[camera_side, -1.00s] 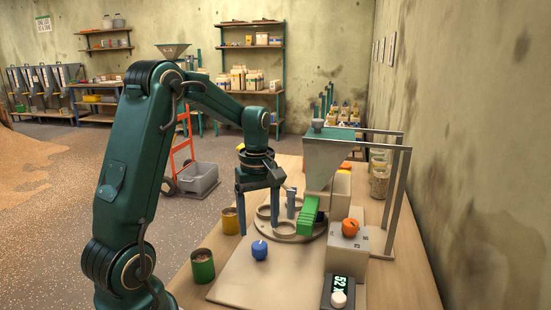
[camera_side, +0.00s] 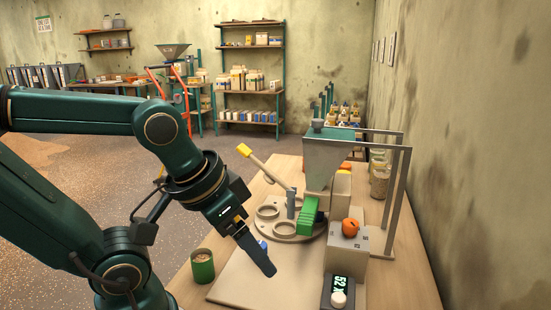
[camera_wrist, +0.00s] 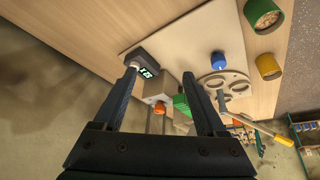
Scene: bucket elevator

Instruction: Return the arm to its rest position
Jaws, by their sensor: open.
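My green arm reaches in from the left in the side view, folded back. My gripper (camera_side: 256,255) points down to the right above the near part of the bench plate, and nothing is held in it. In the wrist view my gripper (camera_wrist: 160,75) shows two dark fingers set wide apart with an empty gap between them. Beyond the gap lie the dial box with a lit display (camera_wrist: 147,72) and the orange knob (camera_wrist: 160,108).
A round plate with ring holders (camera_side: 285,237), a lever with a yellow handle (camera_side: 244,150), a green hopper (camera_side: 325,155) and a metal frame (camera_side: 397,200) stand on the bench. A green can (camera_side: 203,266) is near the left edge. A blue knob (camera_wrist: 218,60) sits near the rings.

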